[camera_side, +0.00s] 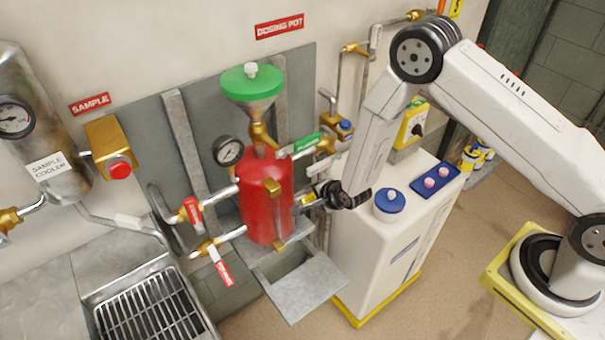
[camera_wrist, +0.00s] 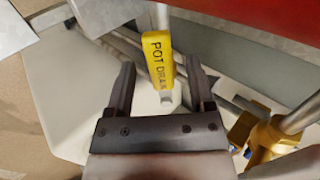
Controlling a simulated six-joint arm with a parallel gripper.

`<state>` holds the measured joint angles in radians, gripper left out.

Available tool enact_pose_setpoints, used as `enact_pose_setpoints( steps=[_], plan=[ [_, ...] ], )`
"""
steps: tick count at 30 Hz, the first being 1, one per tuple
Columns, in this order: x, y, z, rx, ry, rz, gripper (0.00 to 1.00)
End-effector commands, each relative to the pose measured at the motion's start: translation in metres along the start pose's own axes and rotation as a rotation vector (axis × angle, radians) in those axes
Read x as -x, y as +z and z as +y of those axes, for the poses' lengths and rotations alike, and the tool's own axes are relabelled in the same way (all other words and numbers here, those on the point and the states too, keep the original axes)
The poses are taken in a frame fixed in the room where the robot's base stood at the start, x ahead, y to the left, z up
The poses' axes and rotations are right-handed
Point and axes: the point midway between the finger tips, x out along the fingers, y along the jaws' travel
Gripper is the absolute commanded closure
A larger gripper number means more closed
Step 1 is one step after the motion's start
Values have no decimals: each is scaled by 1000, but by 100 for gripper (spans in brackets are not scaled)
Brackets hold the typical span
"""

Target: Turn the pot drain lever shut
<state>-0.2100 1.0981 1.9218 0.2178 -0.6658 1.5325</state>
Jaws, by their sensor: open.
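The pot drain lever (camera_wrist: 157,48) shows in the wrist view as a yellow sleeve marked POT DRAIN, with a bare metal tip. It hangs between the two dark fingers of my gripper (camera_wrist: 161,66), with visible gaps on both sides. The fingers are open and not closed on it. In the side view my gripper (camera_side: 312,197) is just right of the red dosing pot (camera_side: 265,205). The lever is mostly hidden there by the gripper. The lever's pivot is out of the wrist view.
A brass fitting and pipe (camera_wrist: 268,137) lie right of the fingers in the wrist view. Red-handled valves (camera_side: 193,209) stick out left of the pot. A white cabinet (camera_side: 372,250) with a blue-lidded jar (camera_side: 390,203) stands right of the gripper. A metal shelf (camera_side: 307,288) is below.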

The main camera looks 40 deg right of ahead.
Motion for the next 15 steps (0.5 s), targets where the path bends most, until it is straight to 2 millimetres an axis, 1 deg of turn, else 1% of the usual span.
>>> enact_pose_setpoints(
  steps=[11, 12, 14, 15],
  plan=[
    [-3, 0, 0, 0, 0, 0, 31],
    [-3, 0, 0, 0, 0, 0, 44],
    [-3, 0, 0, 0, 0, 0, 63],
    [-3, 0, 0, 0, 0, 0, 75]
  ],
)
